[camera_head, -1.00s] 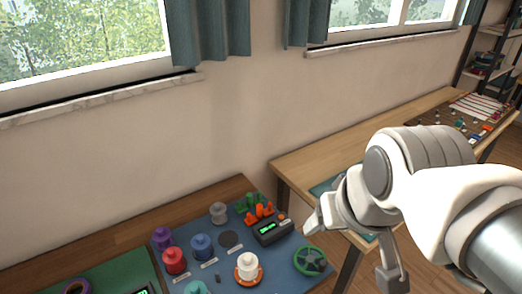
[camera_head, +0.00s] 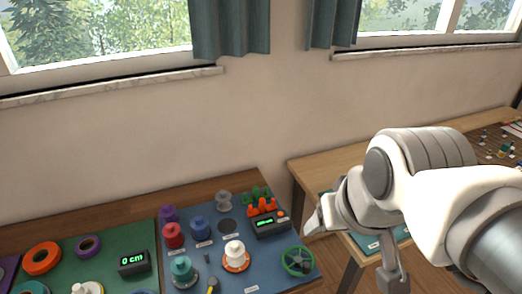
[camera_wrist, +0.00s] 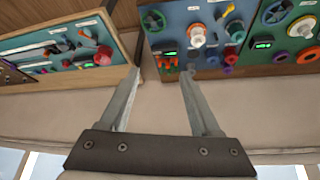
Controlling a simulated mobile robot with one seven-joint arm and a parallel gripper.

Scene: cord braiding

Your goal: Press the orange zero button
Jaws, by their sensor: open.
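A small orange button (camera_head: 281,213) sits at the right end of a dark counter box (camera_head: 270,228) with a lit green display, on the blue board (camera_head: 210,270). In the wrist view the counter box (camera_wrist: 168,53) shows upside down beyond the fingertips, with the orange pegs beside it; I cannot make out the button clearly there. My gripper (camera_wrist: 161,74) is open and empty, its two fingers spread apart. In the head view it hangs to the right of the blue board, clear of the button.
Orange pegs (camera_head: 262,207) and green pegs stand behind the counter box. A white spool (camera_head: 235,254), a green wheel (camera_head: 298,261) and several coloured spools share the board. A green board (camera_head: 105,250) with a "0 cm" display (camera_head: 134,262) lies left. A second table (camera_head: 320,170) stands right.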

